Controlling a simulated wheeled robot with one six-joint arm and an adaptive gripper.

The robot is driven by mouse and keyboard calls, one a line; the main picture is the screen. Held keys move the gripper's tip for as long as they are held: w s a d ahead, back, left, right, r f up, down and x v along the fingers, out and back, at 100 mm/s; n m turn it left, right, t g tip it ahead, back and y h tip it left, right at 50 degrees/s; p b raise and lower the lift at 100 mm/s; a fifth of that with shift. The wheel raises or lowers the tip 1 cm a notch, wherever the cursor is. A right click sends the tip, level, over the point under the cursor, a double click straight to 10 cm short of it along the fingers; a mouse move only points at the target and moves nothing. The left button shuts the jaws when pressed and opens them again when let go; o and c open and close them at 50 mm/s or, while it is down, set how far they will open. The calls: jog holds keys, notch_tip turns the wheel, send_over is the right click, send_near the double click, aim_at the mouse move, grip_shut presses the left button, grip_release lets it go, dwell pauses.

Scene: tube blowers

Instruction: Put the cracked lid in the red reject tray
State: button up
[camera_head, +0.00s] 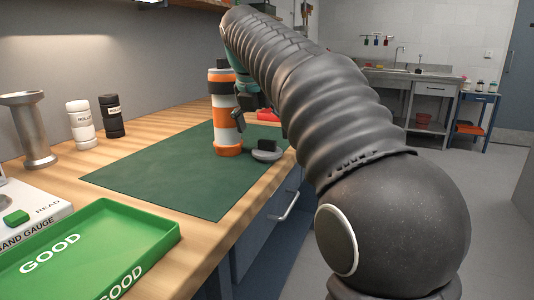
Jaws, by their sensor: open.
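A grey round disc with a dark block on top, likely the lid (267,155), lies near the right edge of the green mat. It is too small here to tell whether it is cracked. A small red object (267,115) shows behind it, partly covered by my arm; it may be the red reject tray, but I cannot tell. My dark ribbed arm reaches forward over the bench's right edge.
An orange and white banded cylinder (227,120) stands upright on the green mat (165,170), beside the disc. A green GOOD tray (160,238) and a gauge (25,222) are at front left. Two bottles and a metal stand (34,130) line the wall. The mat's left part is clear.

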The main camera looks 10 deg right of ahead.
aim_at(267, 141)
jog(key=x, duration=0.4)
jog(key=shift+w+d+b, duration=0.15)
jog(key=shift+d+b, duration=0.05)
jog(key=shift+b, duration=0.2)
jog(key=c, duration=1.5)
jog(key=shift+f, duration=0.1)
jog(key=c, duration=0.3)
